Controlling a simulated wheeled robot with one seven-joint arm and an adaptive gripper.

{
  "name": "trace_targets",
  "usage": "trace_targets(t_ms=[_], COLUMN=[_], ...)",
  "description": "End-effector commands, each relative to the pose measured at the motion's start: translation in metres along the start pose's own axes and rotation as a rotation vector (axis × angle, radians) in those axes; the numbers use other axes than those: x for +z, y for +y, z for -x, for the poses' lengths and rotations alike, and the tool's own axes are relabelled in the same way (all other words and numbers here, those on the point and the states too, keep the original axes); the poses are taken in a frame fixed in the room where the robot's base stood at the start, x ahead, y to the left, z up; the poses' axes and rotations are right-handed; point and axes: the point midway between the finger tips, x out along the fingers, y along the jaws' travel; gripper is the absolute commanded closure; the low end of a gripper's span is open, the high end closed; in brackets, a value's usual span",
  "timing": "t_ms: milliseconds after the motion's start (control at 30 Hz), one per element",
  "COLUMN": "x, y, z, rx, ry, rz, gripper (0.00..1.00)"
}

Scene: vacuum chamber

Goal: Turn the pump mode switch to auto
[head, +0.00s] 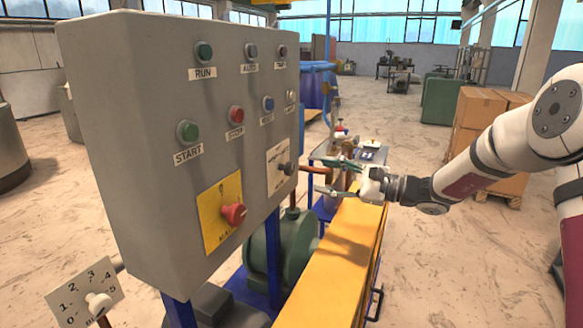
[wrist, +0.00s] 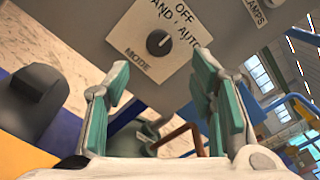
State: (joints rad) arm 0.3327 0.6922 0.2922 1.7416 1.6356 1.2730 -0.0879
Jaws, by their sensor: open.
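The pump mode switch is a dark round knob (wrist: 158,42) on a white plate (wrist: 140,22) marked OFF, AUTO, MODE and a partly hidden "AND". It also shows low on the right of the grey control box's front in the head view, as a dark knob (head: 285,169) on its plate (head: 276,155). I cannot surely tell which mark the knob points at. My gripper (head: 322,177) is open and empty, to the right of the switch and facing it. In the wrist view its teal-padded fingers (wrist: 162,75) stand apart on either side, below the knob, with a gap to it.
The control box (head: 130,130) carries several buttons and a red rotary switch (head: 233,213) on a yellow plate. A yellow beam (head: 325,265) runs below my gripper. A green motor (head: 285,250) stands under the box. Cardboard boxes (head: 480,108) stand behind my arm.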

Motion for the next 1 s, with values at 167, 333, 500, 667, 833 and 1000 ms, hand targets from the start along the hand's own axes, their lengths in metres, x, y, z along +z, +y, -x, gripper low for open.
trace_targets(t_ms=[167, 333, 500, 667, 833, 1000], x=[0.002, 0.002, 0.001, 0.001, 0.0, 0.0], y=[0.001, 0.001, 0.001, 0.0, 0.0, 0.0], z=[-0.038, -0.069, -0.091, -0.101, -0.103, -0.103], rx=[0.003, 0.003, 0.002, 0.002, 0.001, 0.001], ry=[-0.004, -0.003, -0.001, -0.001, 0.0, 0.0], rz=[0.001, 0.001, 0.002, 0.002, 0.001, 0.001], gripper=[0.5, 0.5, 0.5, 0.5, 0.5, 0.56])
